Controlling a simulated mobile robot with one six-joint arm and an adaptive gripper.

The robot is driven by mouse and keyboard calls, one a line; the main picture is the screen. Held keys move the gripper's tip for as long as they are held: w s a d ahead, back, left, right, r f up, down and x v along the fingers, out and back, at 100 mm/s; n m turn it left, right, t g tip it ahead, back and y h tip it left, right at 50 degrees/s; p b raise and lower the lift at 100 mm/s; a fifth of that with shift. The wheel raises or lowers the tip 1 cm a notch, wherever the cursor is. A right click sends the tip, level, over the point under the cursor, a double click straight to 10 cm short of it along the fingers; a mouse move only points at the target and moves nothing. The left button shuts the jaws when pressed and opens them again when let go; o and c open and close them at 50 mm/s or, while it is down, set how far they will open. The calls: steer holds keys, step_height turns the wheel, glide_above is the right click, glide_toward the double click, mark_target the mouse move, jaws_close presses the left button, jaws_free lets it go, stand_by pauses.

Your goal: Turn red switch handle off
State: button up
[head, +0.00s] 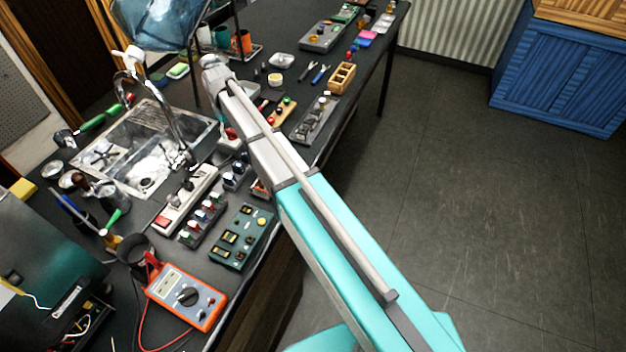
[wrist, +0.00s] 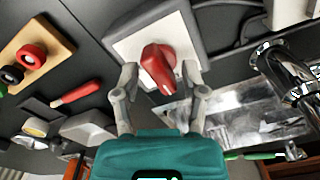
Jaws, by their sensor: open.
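The red switch handle (wrist: 158,70) stands out from a white plate on a grey box (wrist: 201,33) in the wrist view. My gripper (wrist: 161,78) is open, with one finger on each side of the handle. The fingertips appear close to the plate; I cannot tell whether either one touches the handle. In the head view my arm covers much of this area, and my gripper's fingers cannot be made out there.
A sink (head: 140,155) with a curved metal faucet (wrist: 285,75) lies beside the switch. A wooden board with knobs (wrist: 38,50) and a red-handled tool (wrist: 76,92) lie on the other side. A multimeter (head: 186,297) and a green panel (head: 242,237) occupy the near bench.

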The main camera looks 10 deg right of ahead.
mark_target(231, 130)
steer(key=m, duration=1.3)
step_height(231, 130, up, 14)
steer(key=p, duration=1.4)
steer(key=s+d+f+n+b, duration=0.6)
steer(key=s+d+f+b, duration=1.2)
steer(key=s+d, duration=0.3)
steer(key=shift+s+d+f+n, duration=0.2)
steer(key=shift+s+n, duration=0.1)
steer(key=shift+s, duration=0.6)
stand_by(0.5)
steer(key=shift+s+d+n, duration=0.2)
steer(key=shift+s+d, duration=0.15)
steer(key=shift+s, duration=0.4)
steer(key=shift+s+d+n, duration=0.2)
steer(key=shift+s+d, duration=0.15)
steer(key=shift+s, duration=0.4)
steer(key=shift+s, duration=0.1)
